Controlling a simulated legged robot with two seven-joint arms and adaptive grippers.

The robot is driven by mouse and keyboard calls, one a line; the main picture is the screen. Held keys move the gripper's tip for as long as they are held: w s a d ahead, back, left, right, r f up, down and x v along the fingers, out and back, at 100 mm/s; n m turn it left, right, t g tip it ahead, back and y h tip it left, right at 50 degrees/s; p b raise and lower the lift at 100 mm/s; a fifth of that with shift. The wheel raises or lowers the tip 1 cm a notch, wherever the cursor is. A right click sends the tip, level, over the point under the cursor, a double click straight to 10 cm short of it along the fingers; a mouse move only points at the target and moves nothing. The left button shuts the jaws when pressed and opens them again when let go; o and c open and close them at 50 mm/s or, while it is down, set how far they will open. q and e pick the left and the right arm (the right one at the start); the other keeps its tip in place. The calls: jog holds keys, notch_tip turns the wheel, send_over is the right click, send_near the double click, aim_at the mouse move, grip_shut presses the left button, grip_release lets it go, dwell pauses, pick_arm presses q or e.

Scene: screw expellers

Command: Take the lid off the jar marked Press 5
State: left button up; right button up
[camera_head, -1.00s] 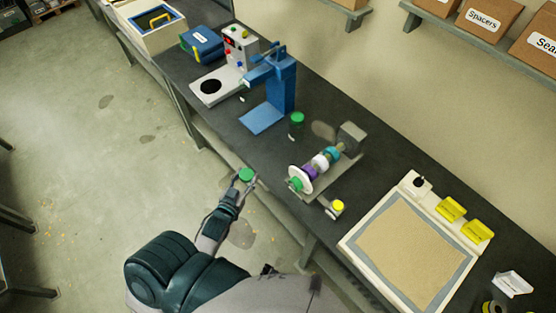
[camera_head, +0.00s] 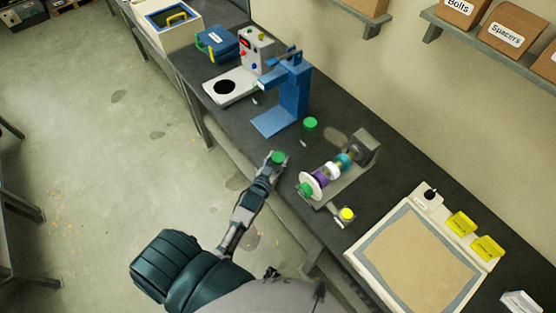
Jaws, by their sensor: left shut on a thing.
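My left gripper (camera_head: 272,163) is shut on a green round-topped thing (camera_head: 278,157) at the front edge of the bench. I cannot tell whether it is a loose lid or a lidded jar. A jar with a green top (camera_head: 310,122) stands on the bench beyond the gripper, apart from it, right of the blue press (camera_head: 292,90). Its dark body blends into the bench top, and I cannot read any Press 5 marking. My right gripper is out of view.
A screw expeller with coloured rings (camera_head: 330,172) lies right of my gripper, with a yellow-topped item (camera_head: 347,214) in front. A framed tan board (camera_head: 415,262) is at lower right. A white scale (camera_head: 228,87) and blue box (camera_head: 218,44) stand at the back left.

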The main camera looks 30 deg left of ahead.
pick_arm(q)
jog(key=shift+a+f, duration=0.1)
jog(key=shift+a, duration=0.1)
jog(key=shift+f, duration=0.15)
jog(key=shift+s+d+f, duration=0.1)
jog(key=shift+d+f, duration=0.1)
jog(key=shift+d, duration=0.15)
jog(key=shift+s+d+f, duration=0.1)
jog(key=shift+d+f, duration=0.05)
jog(key=shift+f, duration=0.1)
jog(key=o, duration=1.1)
jog(key=shift+s+f, duration=0.1)
jog(key=shift+f, duration=0.1)
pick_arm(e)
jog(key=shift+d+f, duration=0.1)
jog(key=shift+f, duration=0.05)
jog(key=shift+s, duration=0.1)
pick_arm(q)
jog(key=shift+r, duration=0.5)
jog(key=s+r, duration=0.1)
jog(key=s, duration=0.2)
jog(key=s+r, duration=0.1)
jog(key=s, duration=0.7)
jog(key=shift+s+d+r, duration=0.2)
jog(key=shift+d+r, duration=0.15)
jog(key=shift+r, duration=0.05)
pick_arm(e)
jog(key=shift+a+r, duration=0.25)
